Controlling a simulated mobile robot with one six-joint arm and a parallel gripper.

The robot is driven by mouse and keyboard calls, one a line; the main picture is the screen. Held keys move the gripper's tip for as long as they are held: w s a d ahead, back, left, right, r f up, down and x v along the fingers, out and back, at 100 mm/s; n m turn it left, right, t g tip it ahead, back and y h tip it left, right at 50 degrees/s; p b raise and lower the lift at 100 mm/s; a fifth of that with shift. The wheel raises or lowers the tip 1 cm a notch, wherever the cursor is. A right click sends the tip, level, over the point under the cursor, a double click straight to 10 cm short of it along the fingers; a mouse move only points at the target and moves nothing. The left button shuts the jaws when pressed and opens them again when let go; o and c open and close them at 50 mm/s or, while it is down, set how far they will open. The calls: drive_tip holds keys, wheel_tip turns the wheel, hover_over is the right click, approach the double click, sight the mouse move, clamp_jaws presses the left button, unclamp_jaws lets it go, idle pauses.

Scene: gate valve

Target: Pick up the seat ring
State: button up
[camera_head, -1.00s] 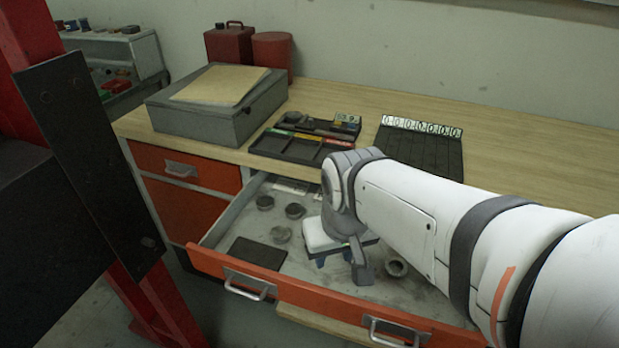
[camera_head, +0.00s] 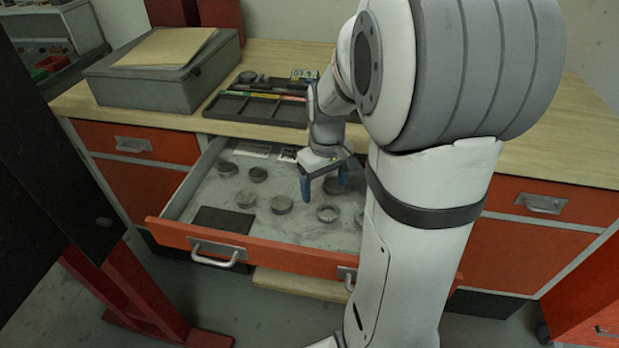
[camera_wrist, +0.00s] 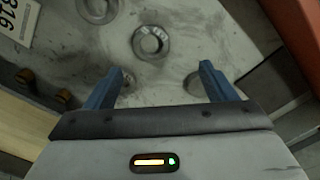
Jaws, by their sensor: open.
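Several round metal parts lie in the open drawer, and I cannot tell for sure which is the seat ring. One open ring (camera_head: 328,220) lies near the drawer's middle, just below my gripper (camera_head: 324,190) in the picture. In the wrist view, a flat grey ring (camera_wrist: 164,50) with pale marks on its face lies ahead, between the lines of my blue fingers. My gripper is also in the wrist view (camera_wrist: 162,69), open and empty, above the drawer floor. Another round part (camera_wrist: 193,82) is partly hidden by the right finger.
The drawer (camera_head: 300,268) has an orange front and raised walls. A dark square pad (camera_head: 222,220) lies at its front left. A black divided tray (camera_head: 255,106) and a grey box (camera_head: 160,90) stand on the bench behind. My arm hides the drawer's right end.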

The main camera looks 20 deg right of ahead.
sight(328, 212)
drive_tip(key=shift+w+d+f, duration=0.2)
drive_tip(key=shift+d+f, duration=0.2)
drive_tip(key=shift+f, duration=0.15)
drive_tip(key=shift+d+f, duration=0.1)
drive_tip(key=shift+f, duration=0.3)
drive_tip(key=f, duration=0.7)
drive_tip(key=shift+s+d+b, duration=0.25)
drive_tip(key=shift+b, duration=0.05)
drive_tip(key=shift+r, duration=0.1)
drive_tip(key=c, duration=1.2)
